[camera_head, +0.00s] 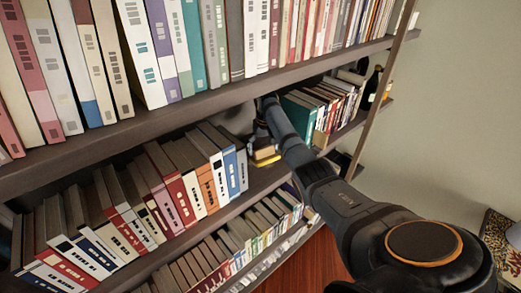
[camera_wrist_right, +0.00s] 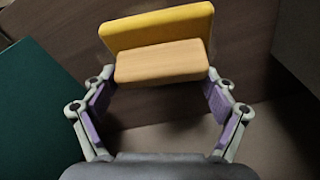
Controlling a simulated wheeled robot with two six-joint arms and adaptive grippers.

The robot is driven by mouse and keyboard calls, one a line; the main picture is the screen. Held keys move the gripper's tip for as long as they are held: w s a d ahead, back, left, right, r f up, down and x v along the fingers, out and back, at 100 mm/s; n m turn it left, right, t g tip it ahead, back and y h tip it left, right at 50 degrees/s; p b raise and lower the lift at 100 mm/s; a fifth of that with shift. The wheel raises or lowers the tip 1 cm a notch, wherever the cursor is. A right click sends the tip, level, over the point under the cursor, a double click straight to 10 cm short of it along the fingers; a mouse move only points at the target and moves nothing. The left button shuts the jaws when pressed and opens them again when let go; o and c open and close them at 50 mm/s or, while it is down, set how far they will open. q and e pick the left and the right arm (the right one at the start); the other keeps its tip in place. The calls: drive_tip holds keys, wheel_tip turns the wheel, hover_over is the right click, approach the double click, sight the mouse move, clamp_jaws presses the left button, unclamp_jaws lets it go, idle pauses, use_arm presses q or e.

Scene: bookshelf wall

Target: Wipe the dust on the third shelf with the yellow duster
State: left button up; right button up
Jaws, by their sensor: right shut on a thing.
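The yellow duster (camera_wrist_right: 165,25) has a yellow pad and a paler wooden block as its grip. My right gripper (camera_wrist_right: 160,92) is shut on the block, with a purple-padded finger at each side. In the head view the duster (camera_head: 264,157) is low in the gap between books, at the shelf board (camera_head: 262,180). My right arm reaches in from the right and hides part of the gap. I cannot make out dust, nor tell whether the pad touches the board. My left gripper is out of view.
Leaning books (camera_head: 170,190) stand left of the gap, and a teal book (camera_head: 299,117) with more books stands right of it. The upper shelf board (camera_head: 180,112) runs above the arm. A dark bottle (camera_head: 373,88) stands at the shelf's right end.

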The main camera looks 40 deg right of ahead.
drive_tip(key=shift+w+d+f+b, duration=0.1)
drive_tip(key=shift+d+b, duration=0.5)
drive_tip(key=shift+d, duration=1.2)
drive_tip(key=d+b, duration=0.2)
drive_tip(key=b, duration=0.1)
drive_tip(key=shift+w+d+f, duration=0.15)
drive_tip(key=shift+d, duration=0.25)
drive_tip(key=shift+d+r+b, duration=0.2)
drive_tip(key=shift+d+b, duration=0.1)
drive_tip(key=shift+b, duration=0.05)
drive_tip(key=shift+r, duration=0.1)
